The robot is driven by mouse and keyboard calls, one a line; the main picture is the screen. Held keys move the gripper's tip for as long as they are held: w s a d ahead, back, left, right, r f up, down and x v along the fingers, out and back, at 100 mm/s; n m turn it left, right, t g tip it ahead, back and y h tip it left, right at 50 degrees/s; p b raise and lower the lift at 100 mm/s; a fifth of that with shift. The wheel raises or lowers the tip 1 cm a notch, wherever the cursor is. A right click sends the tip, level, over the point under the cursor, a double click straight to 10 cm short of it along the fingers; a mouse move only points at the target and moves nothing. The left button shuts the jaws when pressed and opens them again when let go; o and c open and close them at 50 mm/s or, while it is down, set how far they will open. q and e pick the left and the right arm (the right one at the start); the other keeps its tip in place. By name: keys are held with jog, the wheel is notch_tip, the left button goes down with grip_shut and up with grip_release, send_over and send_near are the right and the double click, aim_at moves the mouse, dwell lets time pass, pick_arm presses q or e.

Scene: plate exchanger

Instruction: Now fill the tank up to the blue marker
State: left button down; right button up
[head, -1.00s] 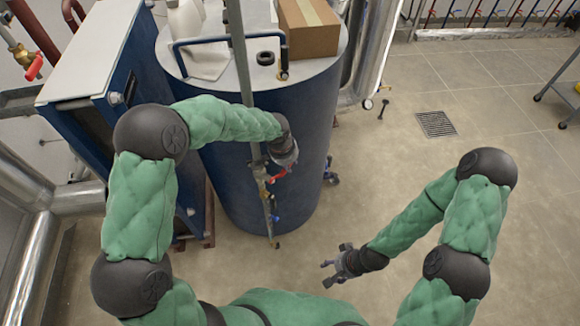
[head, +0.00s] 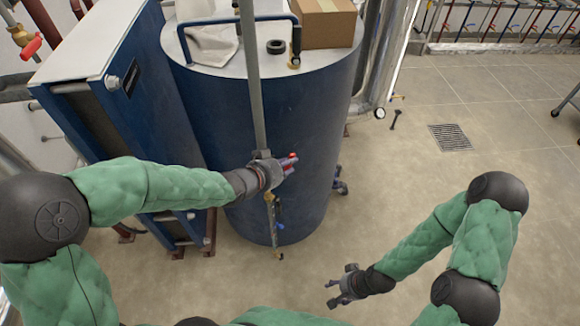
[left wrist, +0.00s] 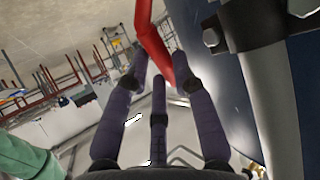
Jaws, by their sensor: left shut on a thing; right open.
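The dark blue tank (head: 325,130) stands upright in the head view with a grey vertical pipe (head: 252,90) in front of it. A red valve handle (head: 291,157) is on this pipe; it also shows in the left wrist view (left wrist: 153,45). My left gripper (head: 285,164) is shut on the red handle, with its dark fingers (left wrist: 160,80) around it. My right gripper (head: 338,290) is open and empty above the floor, lower right of the tank. A small blue handle (head: 280,226) sits lower on the pipe. I cannot make out a blue level marker or the liquid level.
A cardboard box (head: 318,22), a black ring (head: 276,46) and a white cloth (head: 210,40) lie on the tank's top. The blue plate exchanger (head: 150,120) stands close on the left. A floor drain (head: 449,137) lies right of the tank. Open floor surrounds it.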

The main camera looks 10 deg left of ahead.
pick_arm(q)
jog(key=shift+s+a+t+h+b, duration=0.3)
jog(key=shift+s+t+b, duration=0.15)
jog(key=shift+t+b, duration=0.25)
jog(key=c, duration=1)
grip_release()
jog(key=shift+r, duration=0.1)
jog(key=v, duration=1.2)
